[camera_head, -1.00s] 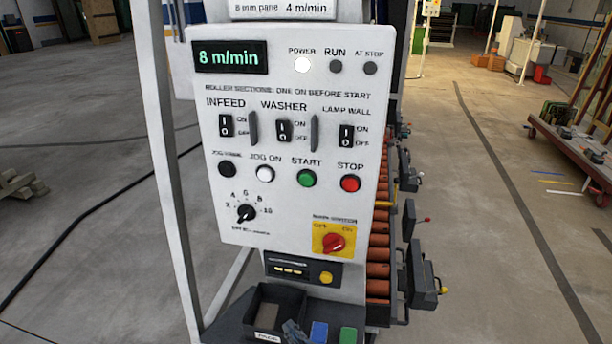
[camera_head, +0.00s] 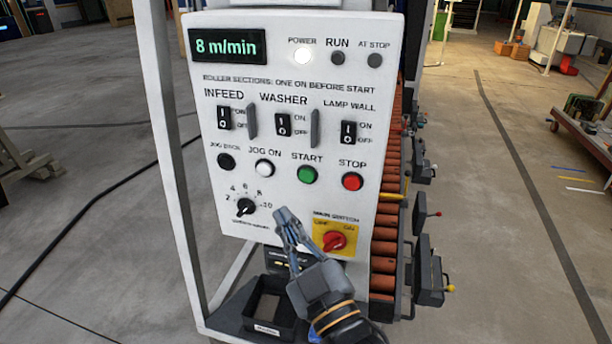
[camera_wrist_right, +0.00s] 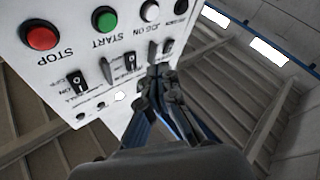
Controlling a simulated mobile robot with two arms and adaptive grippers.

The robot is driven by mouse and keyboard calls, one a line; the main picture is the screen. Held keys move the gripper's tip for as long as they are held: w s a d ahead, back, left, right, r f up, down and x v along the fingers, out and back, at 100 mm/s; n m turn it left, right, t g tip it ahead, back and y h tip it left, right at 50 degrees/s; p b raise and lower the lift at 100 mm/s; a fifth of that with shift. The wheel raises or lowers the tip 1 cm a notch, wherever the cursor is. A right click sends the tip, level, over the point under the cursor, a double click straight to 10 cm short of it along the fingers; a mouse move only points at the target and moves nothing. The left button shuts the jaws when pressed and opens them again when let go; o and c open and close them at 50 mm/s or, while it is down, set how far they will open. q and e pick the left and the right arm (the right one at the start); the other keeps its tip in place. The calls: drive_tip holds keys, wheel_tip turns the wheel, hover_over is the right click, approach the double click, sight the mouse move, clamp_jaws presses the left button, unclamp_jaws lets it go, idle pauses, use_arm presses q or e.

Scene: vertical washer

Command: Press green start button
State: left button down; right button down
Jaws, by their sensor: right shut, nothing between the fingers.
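The green start button (camera_head: 307,175) sits on the white control panel (camera_head: 285,215), between the white jog-on button (camera_head: 264,168) and the red stop button (camera_head: 352,181). It also shows in the right wrist view (camera_wrist_right: 105,19) at the top. My right gripper (camera_head: 281,212) is shut and empty in front of the panel, below and a little left of the green button and apart from it. In the right wrist view my gripper fingers (camera_wrist_right: 160,75) point toward the panel. My left gripper is not in view.
The red main switch (camera_head: 334,241) on its yellow plate is just right of my right gripper. A speed dial (camera_head: 245,208) is to its left. A black tray (camera_head: 268,312) is below. Orange rollers (camera_head: 385,246) and a lever box (camera_head: 430,275) stand right of the panel.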

drive_tip(key=shift+w, duration=0.1)
drive_tip(key=b, duration=0.1)
approach(300, 174)
drive_tip(key=shift+s+a+x, duration=0.1)
drive_tip(key=shift+a+x, duration=0.1)
drive_tip(key=shift+x, duration=0.7)
drive_tip(key=shift+s+a+x, duration=0.1)
drive_tip(key=shift+a+x, duration=0.1)
drive_tip(key=shift+x, duration=0.75)
drive_tip(key=shift+s+a+x, duration=0.1)
drive_tip(key=shift+a+x, duration=0.1)
drive_tip(key=shift+x, duration=0.7)
drive_tip(key=shift+w+r, duration=0.1)
drive_tip(key=shift+r, duration=0.05)
drive_tip(key=shift+w+d, duration=0.15)
drive_tip(key=shift+w, duration=0.15)
drive_tip(key=shift+w+d, duration=0.15)
drive_tip(key=shift+w, duration=0.35)
drive_tip(key=shift+s+p, duration=0.1)
drive_tip(key=shift+p, duration=0.2)
drive_tip(key=shift+s+a+p, duration=0.3)
drive_tip(key=shift+s, duration=0.55)
